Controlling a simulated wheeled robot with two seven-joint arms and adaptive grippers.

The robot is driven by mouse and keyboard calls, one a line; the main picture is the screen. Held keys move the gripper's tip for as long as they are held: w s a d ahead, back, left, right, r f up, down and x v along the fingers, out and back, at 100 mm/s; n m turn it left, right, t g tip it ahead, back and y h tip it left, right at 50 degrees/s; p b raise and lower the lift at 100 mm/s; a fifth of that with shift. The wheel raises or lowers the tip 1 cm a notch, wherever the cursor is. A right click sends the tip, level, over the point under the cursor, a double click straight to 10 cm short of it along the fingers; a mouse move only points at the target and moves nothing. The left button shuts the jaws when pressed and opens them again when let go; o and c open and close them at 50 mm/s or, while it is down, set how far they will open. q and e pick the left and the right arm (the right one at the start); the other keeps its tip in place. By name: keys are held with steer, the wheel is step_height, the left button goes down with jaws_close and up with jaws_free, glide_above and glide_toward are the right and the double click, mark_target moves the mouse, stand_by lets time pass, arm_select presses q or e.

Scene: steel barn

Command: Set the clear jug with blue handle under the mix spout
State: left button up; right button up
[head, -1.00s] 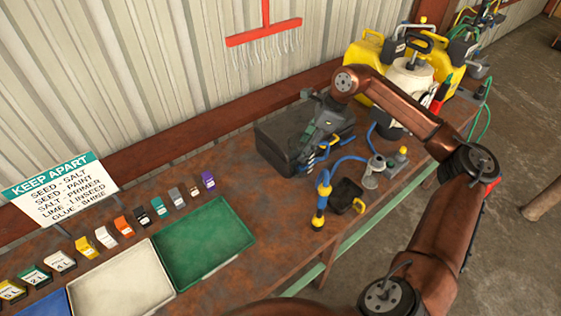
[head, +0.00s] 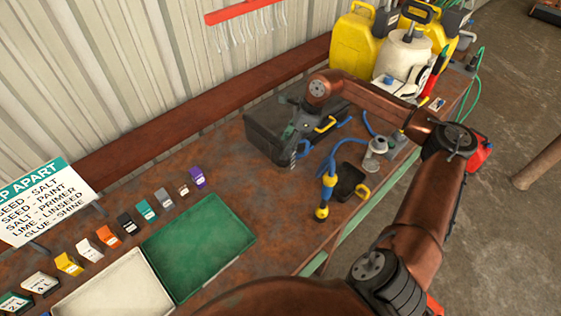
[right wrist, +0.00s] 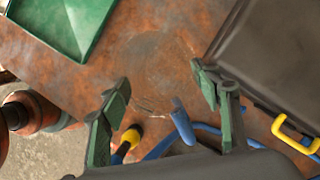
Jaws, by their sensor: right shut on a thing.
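The clear jug (right wrist: 150,65) shows in the right wrist view as a faint round outline between my right fingers, with its blue handle (right wrist: 182,121) toward the camera. My right gripper (right wrist: 160,95) is shut on it. In the head view my right gripper (head: 298,148) is over the bench at the front of the dark case; the jug is hard to make out there. A grey spout-like fitting (head: 374,160) stands to the right, by a blue hose; I cannot tell whether it is the mix spout. My left gripper is not in view.
A dark case (head: 262,140) with yellow handles is beside the gripper. A blue-and-yellow wand (head: 326,187) and a black tray-like item (head: 350,180) lie to the right. A green tray (head: 200,245) is at the left. Yellow containers (head: 355,40) stand behind. Bare bench (head: 235,180) lies between tray and case.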

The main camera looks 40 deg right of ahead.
steer(key=w+a+f+p, duration=0.3)
steer(key=w+a+f, duration=0.3)
steer(key=a+f, duration=0.6)
steer(key=shift+a+f, duration=0.25)
steer(key=shift+f, duration=0.4)
steer(key=shift+w, duration=0.1)
steer(key=shift+f, duration=0.15)
steer(key=o, duration=1.6)
